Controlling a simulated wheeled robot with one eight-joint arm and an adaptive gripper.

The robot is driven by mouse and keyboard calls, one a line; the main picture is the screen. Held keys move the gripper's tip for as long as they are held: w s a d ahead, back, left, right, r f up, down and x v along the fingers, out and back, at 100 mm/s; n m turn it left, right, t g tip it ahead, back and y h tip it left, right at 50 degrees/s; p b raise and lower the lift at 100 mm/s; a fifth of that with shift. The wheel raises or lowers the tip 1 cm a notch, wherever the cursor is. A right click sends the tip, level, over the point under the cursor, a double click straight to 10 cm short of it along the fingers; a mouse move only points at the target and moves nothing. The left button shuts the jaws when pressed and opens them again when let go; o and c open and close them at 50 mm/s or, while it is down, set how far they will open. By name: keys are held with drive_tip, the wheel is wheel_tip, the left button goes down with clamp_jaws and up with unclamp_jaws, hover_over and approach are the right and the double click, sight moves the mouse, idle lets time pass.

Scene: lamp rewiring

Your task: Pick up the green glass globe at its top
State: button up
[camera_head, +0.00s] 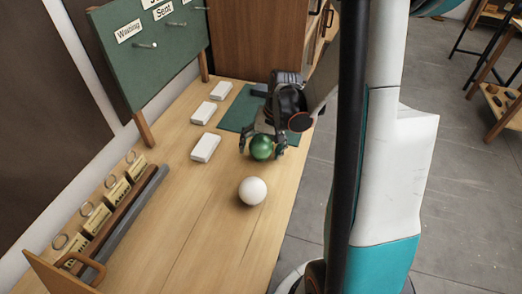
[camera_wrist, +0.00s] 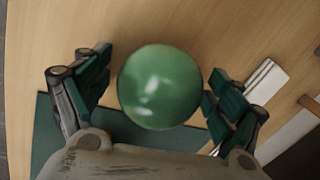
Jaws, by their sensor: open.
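The green glass globe (camera_head: 261,147) is a shiny round ball near the right edge of the wooden table, at the near edge of a dark green mat (camera_head: 240,108). My gripper (camera_head: 262,145) is open with one finger on each side of the globe. In the wrist view the globe (camera_wrist: 160,87) lies between the fingers of my gripper (camera_wrist: 153,88). A gap shows on the left side; on the right the finger pad is very close to the globe, and I cannot tell whether it touches.
A white globe (camera_head: 252,191) stands on the table, nearer than the green one. Several white blocks (camera_head: 206,147) lie to the left. A green board (camera_head: 150,48) stands at the back left. Tagged boxes with rings (camera_head: 118,188) line the left side. The near middle of the table is clear.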

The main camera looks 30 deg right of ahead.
drive_tip(key=c, duration=1.1)
drive_tip(key=shift+r, duration=0.15)
drive_tip(key=shift+c, duration=0.2)
